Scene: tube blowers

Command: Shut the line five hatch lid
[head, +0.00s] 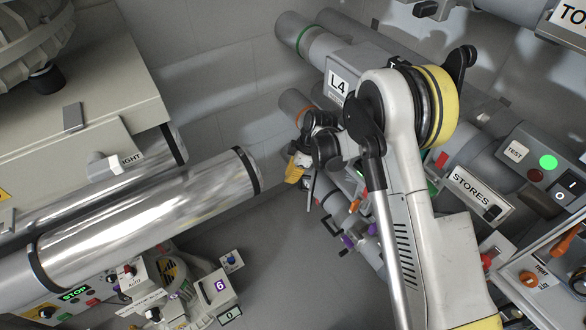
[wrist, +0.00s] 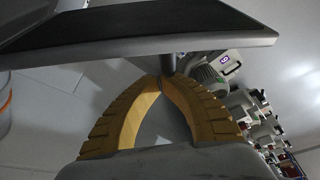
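My gripper (head: 296,170) is near the middle of the head view, at the far end of my arm, beside the pipes. In the wrist view its yellow fingers (wrist: 161,82) curve together and their tips meet or nearly meet. A dark flat panel with a grey rim (wrist: 150,28), perhaps the hatch lid, spans the top of the wrist view, close to the fingers. A short grey post (wrist: 168,64) shows right at the fingertips; I cannot tell whether they touch it. A thin grey plate edge (head: 311,190) shows below the gripper in the head view. No line five label is readable.
The pipe unit marked L4 (head: 339,83) stands just behind my arm. Large metal tubes (head: 150,215) and a console (head: 205,300) marked 6 lie at left. Floor (head: 290,265) between them is clear.

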